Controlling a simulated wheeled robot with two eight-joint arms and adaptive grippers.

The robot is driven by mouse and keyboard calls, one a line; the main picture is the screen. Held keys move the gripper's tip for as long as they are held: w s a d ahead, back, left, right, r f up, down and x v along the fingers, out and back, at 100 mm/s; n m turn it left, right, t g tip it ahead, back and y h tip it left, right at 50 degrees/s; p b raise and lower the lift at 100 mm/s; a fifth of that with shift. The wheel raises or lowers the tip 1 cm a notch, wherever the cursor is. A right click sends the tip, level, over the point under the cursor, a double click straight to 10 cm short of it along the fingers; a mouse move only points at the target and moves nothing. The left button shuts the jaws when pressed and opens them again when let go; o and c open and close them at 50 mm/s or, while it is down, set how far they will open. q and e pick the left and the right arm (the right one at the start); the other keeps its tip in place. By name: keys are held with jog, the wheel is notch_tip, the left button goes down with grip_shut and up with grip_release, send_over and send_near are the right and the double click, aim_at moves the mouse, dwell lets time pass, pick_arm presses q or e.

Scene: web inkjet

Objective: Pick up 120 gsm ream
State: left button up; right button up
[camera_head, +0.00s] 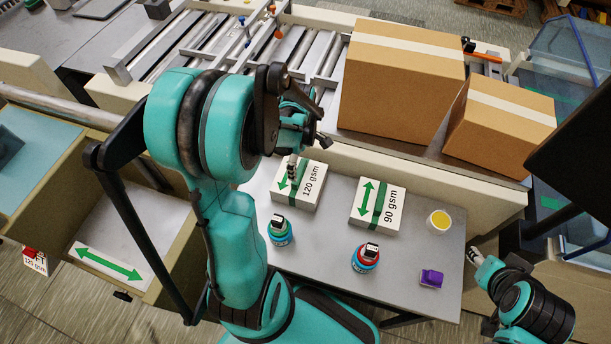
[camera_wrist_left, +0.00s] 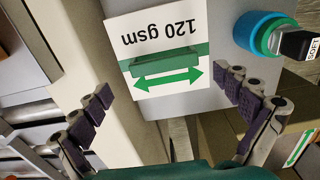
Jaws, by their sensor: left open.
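The 120 gsm ream (camera_head: 308,184) is a white pack with a green band and arrow, lying flat on the grey side table (camera_head: 330,240). My left gripper (camera_head: 308,156) is over its far left part, with the arm covering some of the view. In the left wrist view the ream (camera_wrist_left: 155,30) lies beyond the left gripper's (camera_wrist_left: 170,86) spread, empty fingers. A raised green tab stands on its band. My right gripper (camera_head: 478,258) is at the table's right edge, small and partly seen; its opening is unclear.
The 90 gsm ream (camera_head: 395,207) lies to the right. Two bottles, one blue-green (camera_head: 280,232) and one red-blue (camera_head: 365,260), stand nearer. A yellow-topped cup (camera_head: 439,222) and purple item (camera_head: 431,279) are at right. Cardboard boxes (camera_head: 400,85) stand behind a raised cream edge (camera_head: 430,180).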

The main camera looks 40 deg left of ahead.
aim_at(299, 171)
pick_arm(q)
jog(key=f, duration=0.2)
jog(key=f+b, duration=0.1)
jog(key=f, duration=0.1)
jog(key=f+b, duration=0.1)
jog(key=f, duration=0.1)
jog(key=shift+s, duration=0.25)
jog(key=shift+r, duration=0.1)
jog(key=c, duration=1.7)
jog(key=shift+r, duration=0.1)
